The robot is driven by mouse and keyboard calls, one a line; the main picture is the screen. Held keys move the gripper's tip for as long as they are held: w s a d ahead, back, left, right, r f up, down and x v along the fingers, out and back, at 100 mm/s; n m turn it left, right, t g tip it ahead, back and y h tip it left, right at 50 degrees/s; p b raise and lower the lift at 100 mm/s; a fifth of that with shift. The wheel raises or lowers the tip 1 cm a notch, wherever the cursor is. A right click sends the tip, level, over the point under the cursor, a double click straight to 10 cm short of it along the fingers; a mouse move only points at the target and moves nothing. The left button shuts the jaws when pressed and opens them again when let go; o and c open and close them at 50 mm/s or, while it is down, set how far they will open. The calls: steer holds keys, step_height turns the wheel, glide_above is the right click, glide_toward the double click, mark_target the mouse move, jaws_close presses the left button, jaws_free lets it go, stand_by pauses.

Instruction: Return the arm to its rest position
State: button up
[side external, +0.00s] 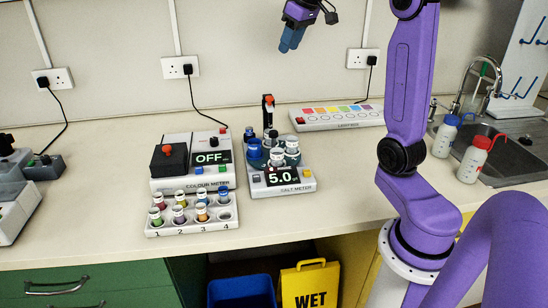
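My gripper (291,38) is at the top of the side external view, with blue fingers pointing down. It hangs in the air above the bench, apart from the devices below it. The fingers overlap from this angle, so I cannot tell whether they are open or shut. I see nothing hanging below them. The top of my wrist is cut off by the frame edge.
Below stand the salt meter (283,184) reading 5.0, the colour meter (193,186) reading OFF and a vial rack (192,228). A light box (338,117) lies behind. Two bottles (445,138) (472,163) stand by the sink (515,160).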

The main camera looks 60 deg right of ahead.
steer(key=s+a+f+n+g+y, duration=0.1)
steer(key=s+a+f+n, duration=0.15)
steer(key=a, duration=0.55)
steer(key=s+a+f+n+g, duration=0.1)
steer(key=s+a+f, duration=0.25)
steer(key=a, duration=0.35)
steer(key=s+a+f+n+g+y, duration=0.1)
steer(key=s+a+f+n, duration=0.2)
steer(key=a, duration=0.5)
steer(key=s+a+f+n, duration=0.1)
steer(key=s+f+n, duration=0.1)
steer(key=s, duration=0.5)
steer(key=s+a+f+n+h, duration=0.1)
steer(key=s+f+n, duration=0.1)
steer(key=s+f, duration=0.3)
steer(key=s+a+f+n+g, duration=0.1)
steer(key=s+f, duration=0.3)
steer(key=s, duration=0.4)
steer(key=shift+s+a+n+h, duration=0.3)
steer(key=shift+s+a+n, duration=0.1)
steer(key=shift+a+n, duration=0.15)
steer(key=shift+r, duration=0.1)
